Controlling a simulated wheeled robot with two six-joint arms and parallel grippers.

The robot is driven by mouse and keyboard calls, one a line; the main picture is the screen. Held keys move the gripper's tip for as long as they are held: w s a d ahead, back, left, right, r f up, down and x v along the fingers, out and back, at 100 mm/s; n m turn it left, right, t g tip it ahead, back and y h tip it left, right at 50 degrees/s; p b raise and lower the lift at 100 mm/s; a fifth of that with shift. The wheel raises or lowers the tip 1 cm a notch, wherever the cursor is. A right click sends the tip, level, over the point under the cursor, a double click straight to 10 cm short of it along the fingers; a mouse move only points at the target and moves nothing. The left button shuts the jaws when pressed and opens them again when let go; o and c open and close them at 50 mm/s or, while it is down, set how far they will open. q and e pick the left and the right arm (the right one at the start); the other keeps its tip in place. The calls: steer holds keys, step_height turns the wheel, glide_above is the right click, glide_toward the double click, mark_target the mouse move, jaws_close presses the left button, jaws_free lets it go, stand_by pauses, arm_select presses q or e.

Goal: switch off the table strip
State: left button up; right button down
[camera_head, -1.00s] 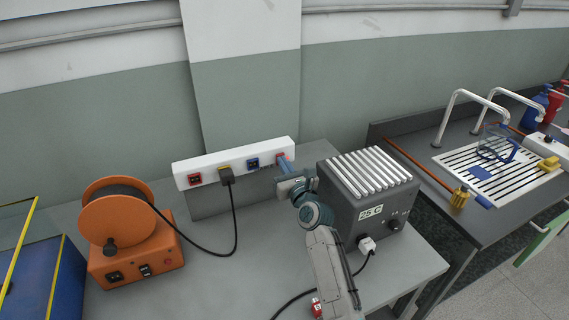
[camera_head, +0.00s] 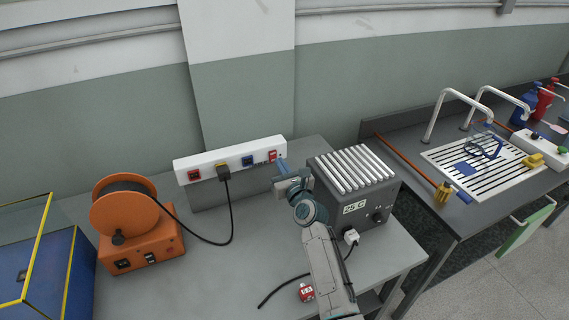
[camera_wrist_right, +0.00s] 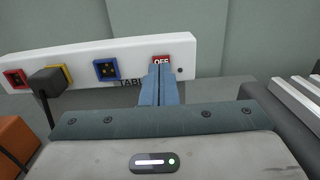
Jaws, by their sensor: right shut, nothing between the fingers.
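The table strip (camera_head: 225,160) is a long white block with red, yellow and blue sockets and a red switch (camera_head: 272,156) at its right end. In the right wrist view the red switch (camera_wrist_right: 161,60) shows white letters reading "OFF", and part of the word "TABLE" shows on the strip. My right gripper (camera_head: 281,164) is shut and empty, its blue fingers just in front of the strip's right end. In the wrist view the fingertips (camera_wrist_right: 160,68) overlap the switch's lower part; I cannot tell whether they touch it. My left gripper is not in view.
A black plug (camera_head: 224,172) sits in the yellow socket, its cable running to an orange reel (camera_head: 125,215). A grey heater box (camera_head: 355,195) stands close right of my gripper. A small red-and-white object (camera_head: 306,292) lies near the front. A sink bench stands right.

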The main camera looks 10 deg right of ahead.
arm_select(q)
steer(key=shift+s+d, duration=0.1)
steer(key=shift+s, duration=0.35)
arm_select(e)
steer(key=r+v, duration=0.1)
steer(key=v, duration=0.8)
steer(key=shift+s+r, duration=0.3)
steer(key=shift+s, duration=0.15)
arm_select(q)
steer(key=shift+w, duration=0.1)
arm_select(e)
steer(key=shift+d, duration=0.15)
